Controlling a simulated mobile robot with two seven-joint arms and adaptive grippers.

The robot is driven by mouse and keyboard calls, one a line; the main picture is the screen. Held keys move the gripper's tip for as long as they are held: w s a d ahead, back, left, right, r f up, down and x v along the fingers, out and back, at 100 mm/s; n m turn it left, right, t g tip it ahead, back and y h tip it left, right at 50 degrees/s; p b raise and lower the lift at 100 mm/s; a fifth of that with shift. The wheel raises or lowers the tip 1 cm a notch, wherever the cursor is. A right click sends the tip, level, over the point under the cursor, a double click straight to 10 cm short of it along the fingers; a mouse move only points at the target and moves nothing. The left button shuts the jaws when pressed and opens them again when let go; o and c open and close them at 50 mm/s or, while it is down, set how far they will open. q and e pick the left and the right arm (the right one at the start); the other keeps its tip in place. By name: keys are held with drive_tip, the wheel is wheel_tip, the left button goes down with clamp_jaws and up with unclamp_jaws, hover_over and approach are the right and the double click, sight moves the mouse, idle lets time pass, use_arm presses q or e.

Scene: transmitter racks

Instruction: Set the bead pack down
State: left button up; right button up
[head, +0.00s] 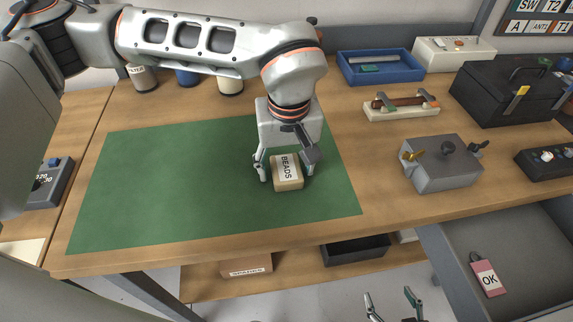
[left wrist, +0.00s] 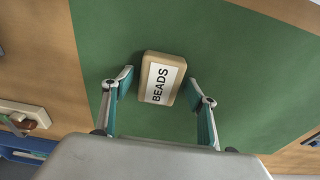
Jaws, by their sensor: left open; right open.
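The bead pack (head: 287,172) is a small tan block with a white label reading BEADS. It lies on the green mat (head: 180,190), near the mat's right side. My left gripper (head: 285,172) is just above it, open, with a finger to either side. In the left wrist view the bead pack (left wrist: 162,79) lies between and slightly beyond the open fingertips (left wrist: 165,85), with a gap on each side. My right gripper (head: 395,300) shows at the bottom edge of the head view, open and empty, in front of the table.
A grey metal box (head: 442,165) with knobs and a cream block with a fuse (head: 400,107) stand right of the mat. A blue tray (head: 378,68), a black case (head: 505,92) and several jars stand at the back. The mat's left part is clear.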

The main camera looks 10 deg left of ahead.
sight(288, 174)
use_arm(q)
wheel_tip(288, 174, up, 12)
drive_tip(key=s, duration=0.1)
drive_tip(key=shift+s+d+r, duration=0.15)
drive_tip(key=shift+s+d, duration=0.05)
drive_tip(key=shift+d, duration=0.1)
idle(0.5)
